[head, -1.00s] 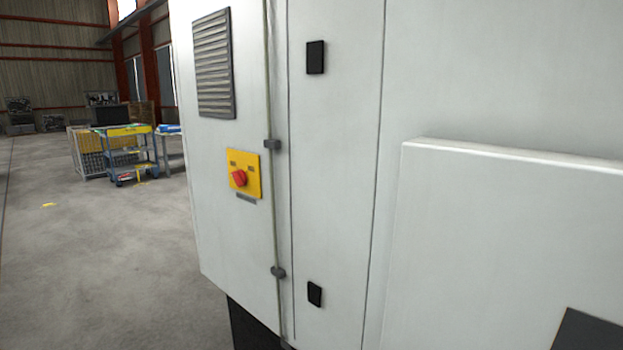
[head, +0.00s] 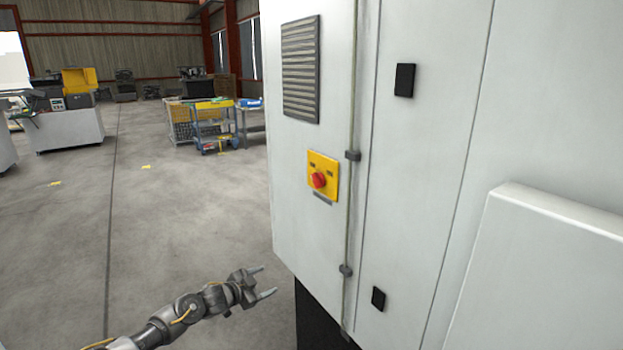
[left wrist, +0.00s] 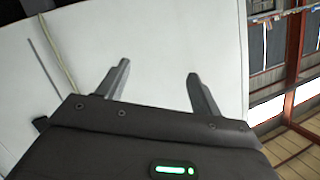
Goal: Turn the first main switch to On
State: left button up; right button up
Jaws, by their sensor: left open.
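The main switch (head: 319,180) is a red rotary knob on a yellow plate (head: 331,165). It sits on the white cabinet door (head: 300,230), below a grey louvred vent (head: 300,70). The knob is too small to read its setting. My left gripper (head: 268,280) is open and empty, below and to the left of the switch, apart from the cabinet in the head view. In the left wrist view my left gripper (left wrist: 160,80) shows two spread fingers before a white panel (left wrist: 160,40); the switch is not visible there. My right gripper is not in view.
Black latches (head: 404,80) and a hinge (head: 352,155) stand out from the cabinet. A raised white panel (head: 560,260) juts out at right. A blue cart (head: 212,125) and a machine (head: 65,120) stand far back. The floor left of the cabinet is clear.

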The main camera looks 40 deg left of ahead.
pick_arm(q)
jog(key=w+d+r+m+t+h+p, duration=0.1)
jog(key=w+r+m, duration=0.1)
jog(key=r, duration=0.8)
jog(key=w+d+r+m+t+h+p, duration=0.1)
jog(key=r+h, duration=0.1)
jog(key=r, duration=0.8)
jog(key=m+h+p, duration=0.2)
jog(key=m, duration=0.2)
send_near(314, 181)
jog(key=shift+t, duration=0.3)
jog(key=p+x, duration=0.3)
jog(key=x, duration=0.4)
jog(key=shift+w+d, duration=0.15)
jog(key=shift+w, duration=0.15)
jog(key=shift+w+d+f+p, duration=0.2)
jog(key=shift+w+p, duration=0.25)
jog(key=shift+w, duration=0.2)
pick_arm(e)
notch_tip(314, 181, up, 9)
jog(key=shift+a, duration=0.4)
pick_arm(q)
jog(key=shift+c, duration=0.2)
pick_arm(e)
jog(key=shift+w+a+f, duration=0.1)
pick_arm(q)
jog(key=shift+c, duration=1.3)
jog(key=c, duration=0.7)
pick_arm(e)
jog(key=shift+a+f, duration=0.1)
